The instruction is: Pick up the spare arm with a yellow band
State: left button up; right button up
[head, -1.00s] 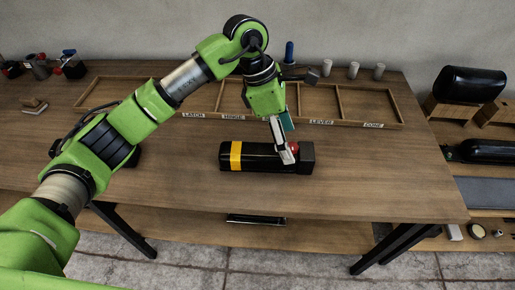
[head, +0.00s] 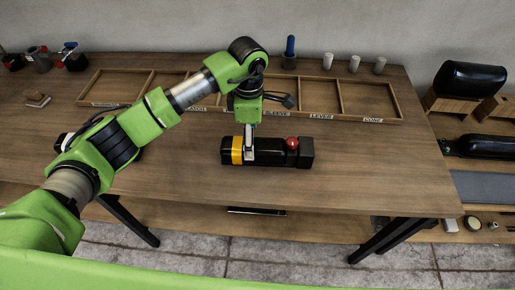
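The spare arm (head: 270,152) is a black padded block with a yellow band (head: 237,150) near its left end and a red knob (head: 292,143) near its right end. It lies lengthwise on the wooden table. My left gripper (head: 249,156) points down at the spare arm, just right of the yellow band. Its fingers overlap the arm in the head view. I cannot tell whether they touch it or how far apart they are. My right gripper is not in view.
A divided wooden tray (head: 400,111) with labelled compartments lies behind the spare arm. Small grey cylinders (head: 354,63) and a blue-handled tool (head: 290,47) stand at the back. A rack with black cushions (head: 470,82) is at the right. The table front is clear.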

pick_arm(q)
notch_tip(320, 180, down, 4)
jog(key=shift+r+p, duration=0.25)
jog(key=shift+p, duration=0.45)
jog(key=shift+w+f, duration=0.1)
jog(key=shift+f, duration=0.15)
jog(key=c, duration=1.8)
jog(key=shift+o, duration=0.2)
jog(key=shift+w+r, duration=0.1)
jog(key=shift+r, duration=0.05)
jog(key=shift+r, duration=0.55)
jog(key=s+d+r+b, duration=0.1)
jog(key=s+r+b, duration=0.4)
jog(key=s+r, duration=0.6)
jog(key=shift+s+d+r+b, duration=0.3)
jog(key=shift+s+r+b, duration=0.05)
jog(key=shift+s, duration=1.25)
